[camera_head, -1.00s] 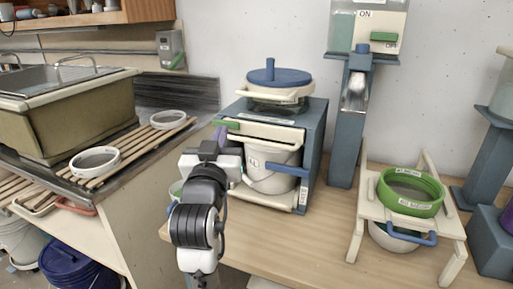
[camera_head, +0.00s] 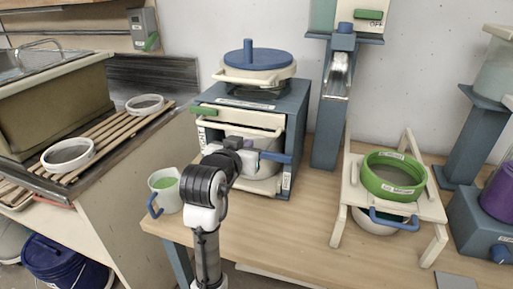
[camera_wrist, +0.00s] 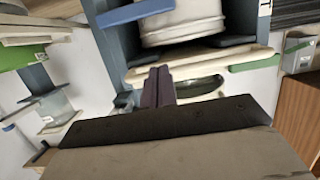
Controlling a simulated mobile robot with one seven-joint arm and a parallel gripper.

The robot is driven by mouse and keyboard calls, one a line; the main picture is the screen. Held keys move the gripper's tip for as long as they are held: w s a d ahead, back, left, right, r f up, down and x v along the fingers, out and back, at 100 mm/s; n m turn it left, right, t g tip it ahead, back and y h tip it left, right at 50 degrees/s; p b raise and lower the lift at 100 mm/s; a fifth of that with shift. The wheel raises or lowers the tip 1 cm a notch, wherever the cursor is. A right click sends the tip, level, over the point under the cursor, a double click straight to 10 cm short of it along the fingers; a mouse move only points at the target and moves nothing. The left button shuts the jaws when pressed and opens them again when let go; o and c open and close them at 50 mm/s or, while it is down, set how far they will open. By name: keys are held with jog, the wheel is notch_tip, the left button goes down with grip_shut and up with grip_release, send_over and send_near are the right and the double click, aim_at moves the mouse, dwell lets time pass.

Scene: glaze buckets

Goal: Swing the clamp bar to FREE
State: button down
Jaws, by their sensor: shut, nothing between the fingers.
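A cream bar (camera_head: 240,123) with a green end (camera_head: 195,111), which looks like the clamp bar, crosses the upper front of a blue-grey press cabinet (camera_head: 297,135). In the wrist view the cream bar (camera_wrist: 215,65) and green end (camera_wrist: 255,63) show upside down. My gripper (camera_head: 242,158) is in front of the cabinet, right of the green end. In the wrist view its purple fingers (camera_wrist: 158,88) are together and empty, overlapping the bar near its far end from the green. Contact cannot be told. A white bucket (camera_head: 235,141) with a blue handle (camera_head: 277,158) stands inside, partly hidden by my arm. Small labels are unreadable.
A mug (camera_head: 165,188) stands left of my arm at the table edge. A blue round lid (camera_head: 258,55) tops the cabinet. A stand with a green sieve (camera_head: 394,177) is at right. The table between them (camera_head: 300,222) is clear.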

jog(key=w+d+f+p, duration=0.2)
jog(key=w+f, duration=0.4)
jog(key=w, duration=0.2)
jog(key=shift+d+p, duration=0.3)
jog(key=shift+d, duration=0.05)
jog(key=shift+w+a+f+n+h, duration=0.15)
jog(key=shift+f+n+h, duration=0.15)
jog(key=shift+f+n, duration=0.25)
jog(key=shift+s+d+f+n+t+h, duration=0.2)
jog(key=shift+d+f+n+h, duration=0.55)
jog(key=shift+f+n, duration=1.25)
jog(key=shift+s+d+f+n+h, duration=0.3)
jog(key=shift+d+f+n+h, duration=0.45)
jog(key=shift+f+n, duration=1.2)
jog(key=shift+s+d+f+n+t+h, duration=0.2)
jog(key=shift+d+f+n+h, duration=0.8)
jog(key=shift+n, duration=1.6)
jog(key=shift+a+f+y, duration=0.2)
jog(key=shift+f+y, duration=0.15)
jog(key=shift+y, duration=0.05)
